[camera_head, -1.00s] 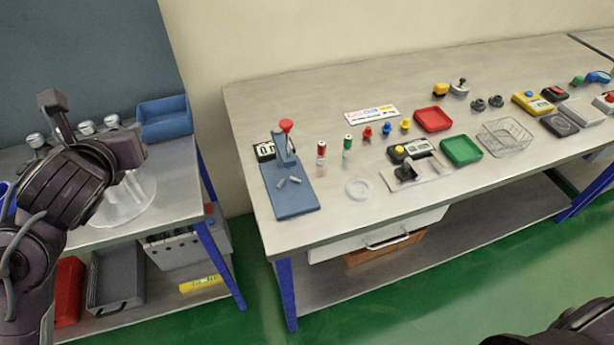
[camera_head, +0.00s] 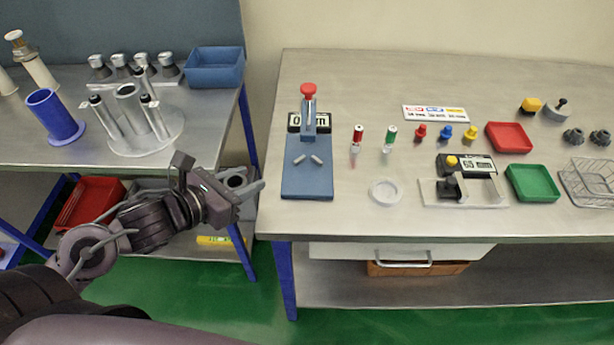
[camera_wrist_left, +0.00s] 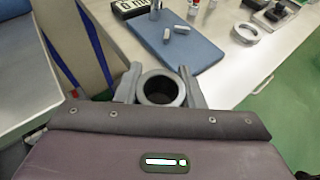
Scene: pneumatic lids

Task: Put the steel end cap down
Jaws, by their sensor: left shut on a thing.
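The steel end cap (camera_head: 236,181) is a short grey cup, its dark hollow turned up. In the left wrist view the end cap (camera_wrist_left: 161,102) sits between both fingers, touching them. My left gripper (camera_head: 244,187) is shut on it and holds it in the air near the gap between the two benches. The fingers also show in the left wrist view (camera_wrist_left: 160,90). Part of the cap is hidden by the fingers in the head view. My right gripper is not in view.
The right bench (camera_head: 345,222) carries a blue press stand (camera_head: 307,182), a white ring (camera_head: 385,193), a red tray (camera_head: 509,137) and a green tray (camera_head: 532,183). The left bench has a round plate with grey tubes (camera_head: 127,95), a blue tube (camera_head: 55,116) and a blue bin (camera_head: 215,67).

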